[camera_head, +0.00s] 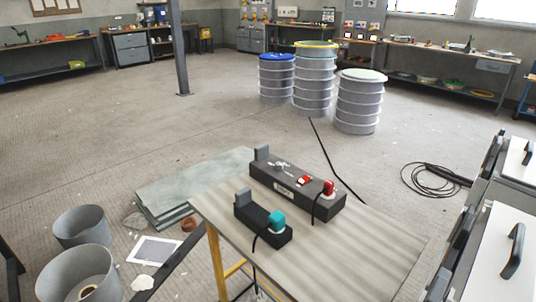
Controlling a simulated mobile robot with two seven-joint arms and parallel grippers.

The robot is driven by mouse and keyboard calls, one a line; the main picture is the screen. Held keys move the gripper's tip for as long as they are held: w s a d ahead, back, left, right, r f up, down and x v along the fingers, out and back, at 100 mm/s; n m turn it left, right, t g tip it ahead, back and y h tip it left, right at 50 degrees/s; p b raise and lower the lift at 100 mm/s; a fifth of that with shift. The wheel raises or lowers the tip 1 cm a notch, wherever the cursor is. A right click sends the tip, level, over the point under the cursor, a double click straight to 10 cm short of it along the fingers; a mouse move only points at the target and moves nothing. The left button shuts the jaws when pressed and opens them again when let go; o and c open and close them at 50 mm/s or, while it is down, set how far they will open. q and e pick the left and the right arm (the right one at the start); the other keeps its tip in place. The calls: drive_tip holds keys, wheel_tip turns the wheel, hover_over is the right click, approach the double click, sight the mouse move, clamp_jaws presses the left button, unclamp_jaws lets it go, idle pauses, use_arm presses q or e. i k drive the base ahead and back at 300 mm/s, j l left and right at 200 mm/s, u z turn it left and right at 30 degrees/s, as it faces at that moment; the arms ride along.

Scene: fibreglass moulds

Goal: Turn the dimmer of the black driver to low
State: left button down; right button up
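Two dark boxes lie on a wooden-topped table in the middle foreground. The smaller, black one (251,214) is at the front left, with a teal piece (277,221) at its right end and a grey block (243,197) at its left end. The larger, dark grey one (262,176) lies behind it, with a pale label, a red switch-like piece (304,181) and a red piece (328,188) at its right end. I cannot tell which is the driver, or read any dimmer setting. Neither of my grippers is in view.
The table (365,250) is bare on its right. Black cables run from both boxes. White panels with black handles (513,250) are at the right edge. Grey drums (359,102) stand further back.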

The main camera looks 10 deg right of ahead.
sight(279, 165)
drive_tip(key=i+j, duration=0.75)
drive_tip(key=z, duration=0.05)
